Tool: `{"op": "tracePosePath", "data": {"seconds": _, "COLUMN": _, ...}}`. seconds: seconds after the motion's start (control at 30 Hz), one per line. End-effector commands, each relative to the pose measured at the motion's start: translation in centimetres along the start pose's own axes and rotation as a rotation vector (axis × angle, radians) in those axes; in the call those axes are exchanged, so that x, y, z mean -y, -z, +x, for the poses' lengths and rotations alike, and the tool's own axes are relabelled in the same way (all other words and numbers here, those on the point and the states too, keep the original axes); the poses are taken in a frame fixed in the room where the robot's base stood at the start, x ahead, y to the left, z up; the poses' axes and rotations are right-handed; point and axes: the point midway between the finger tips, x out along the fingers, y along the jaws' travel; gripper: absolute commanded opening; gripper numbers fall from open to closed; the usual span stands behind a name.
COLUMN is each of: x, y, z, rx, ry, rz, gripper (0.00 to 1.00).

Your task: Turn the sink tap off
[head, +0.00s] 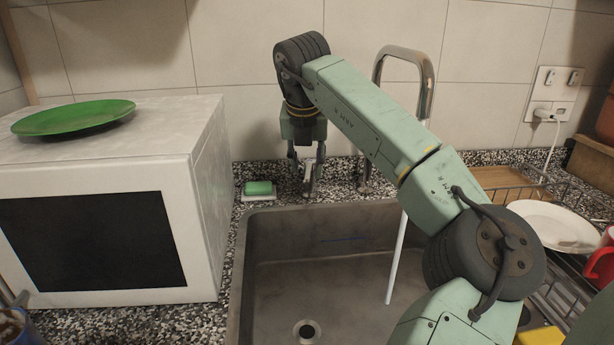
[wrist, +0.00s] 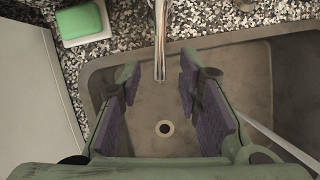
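The sink tap has a tall curved metal spout (head: 427,85), partly hidden behind my arm. A white stream of water (head: 396,262) falls from it into the sink; the stream also shows in the wrist view (wrist: 275,137). A slim metal piece that looks like the tap's handle (head: 311,182) stands at the sink's back edge, left of the spout. In the wrist view this handle (wrist: 160,40) lies just beyond and between my fingertips. My gripper (head: 307,160) points down over it, fingers apart, holding nothing. I cannot tell whether a finger touches the handle.
The metal sink (head: 262,275) has a drain in its floor. A green soap on a white dish (head: 258,197) sits left of my gripper. A white microwave (head: 205,180) with a green plate (head: 75,117) stands left. A dish rack with a white plate (head: 550,222) is right.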

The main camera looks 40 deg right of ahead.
Motion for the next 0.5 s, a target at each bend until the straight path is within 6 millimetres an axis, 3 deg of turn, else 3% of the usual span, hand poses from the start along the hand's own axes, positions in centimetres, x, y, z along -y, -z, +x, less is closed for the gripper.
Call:
{"op": "tracePosePath", "data": {"seconds": 0.03, "x": 0.0, "y": 0.1, "z": 1.0, "rx": -0.001, "ry": -0.001, "rz": 0.0, "gripper": 0.32}}
{"op": "tracePosePath", "data": {"seconds": 0.2, "x": 0.0, "y": 0.0, "z": 2.3, "rx": 0.0, "ry": -0.002, "rz": 0.0, "gripper": 0.32}}
{"op": "tracePosePath", "data": {"seconds": 0.5, "x": 0.0, "y": 0.0, "z": 2.5, "rx": 0.001, "ry": -0.001, "rz": 0.001, "gripper": 0.32}}
